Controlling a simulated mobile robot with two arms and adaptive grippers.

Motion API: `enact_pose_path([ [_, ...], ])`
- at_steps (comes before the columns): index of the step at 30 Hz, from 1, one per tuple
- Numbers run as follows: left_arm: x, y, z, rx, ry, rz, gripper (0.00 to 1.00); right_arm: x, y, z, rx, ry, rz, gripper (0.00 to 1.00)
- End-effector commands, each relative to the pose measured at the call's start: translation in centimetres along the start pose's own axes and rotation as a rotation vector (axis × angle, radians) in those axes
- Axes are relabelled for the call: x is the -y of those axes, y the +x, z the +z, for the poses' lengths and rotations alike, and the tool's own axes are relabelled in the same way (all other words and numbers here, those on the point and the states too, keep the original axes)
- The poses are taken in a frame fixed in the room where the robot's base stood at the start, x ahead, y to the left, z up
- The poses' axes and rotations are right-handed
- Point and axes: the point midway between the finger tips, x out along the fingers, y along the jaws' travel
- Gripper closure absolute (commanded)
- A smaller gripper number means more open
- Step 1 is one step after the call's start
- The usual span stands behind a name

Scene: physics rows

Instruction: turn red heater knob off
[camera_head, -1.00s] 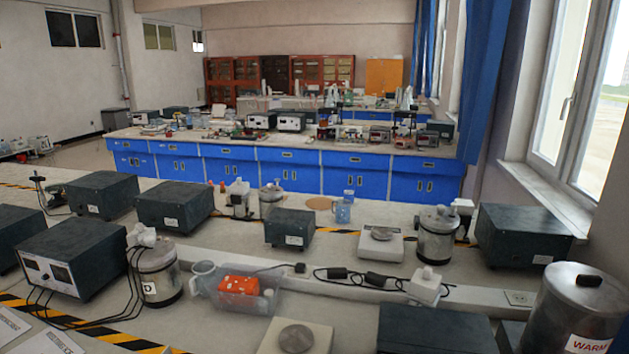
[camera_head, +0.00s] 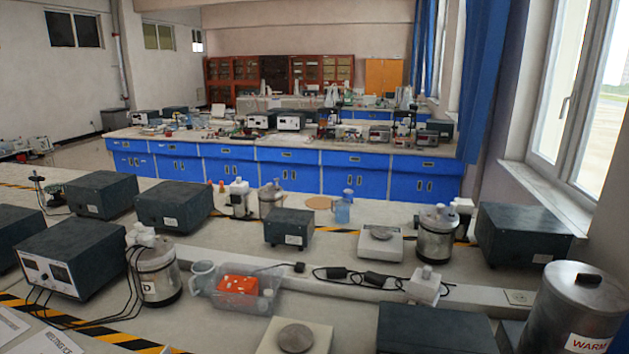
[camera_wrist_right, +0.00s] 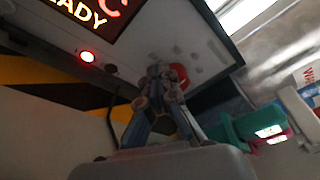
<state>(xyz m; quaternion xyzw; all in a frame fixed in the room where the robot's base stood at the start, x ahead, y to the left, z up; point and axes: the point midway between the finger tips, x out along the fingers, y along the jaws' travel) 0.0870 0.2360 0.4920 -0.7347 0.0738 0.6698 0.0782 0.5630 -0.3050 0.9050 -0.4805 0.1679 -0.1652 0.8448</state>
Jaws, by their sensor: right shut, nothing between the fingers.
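A red round knob (camera_wrist_right: 179,73) shows in the right wrist view on a pale panel, partly hidden behind my right gripper. My right gripper (camera_wrist_right: 160,72) is shut and empty, with its fingertips in front of the panel and just left of the knob in the picture. I cannot tell whether they touch the knob. The heater panel (camera_wrist_right: 200,40) carries a dark display (camera_wrist_right: 85,15) with lit letters reading "ADY" and a glowing red light (camera_wrist_right: 87,57). The knob's pointer is too small to read. Neither gripper shows in the head view.
A green and pink object (camera_wrist_right: 255,130) lies right of my gripper in the wrist view. In the head view, a metal can marked "WARM" (camera_head: 575,305), dark boxes (camera_head: 435,328), a clear tub (camera_head: 245,300) and a scale (camera_head: 380,243) crowd the bench.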

Motion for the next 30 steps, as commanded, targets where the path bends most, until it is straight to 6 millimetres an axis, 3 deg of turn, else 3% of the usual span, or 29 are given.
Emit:
enact_pose_path([
  [18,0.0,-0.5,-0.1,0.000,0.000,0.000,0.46,-0.1,-5.6,-1.1,0.005,0.000,0.003,1.00],
  [30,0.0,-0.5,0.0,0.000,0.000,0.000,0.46,-0.1,-5.8,-1.1,0.008,0.004,0.002,1.00],
])
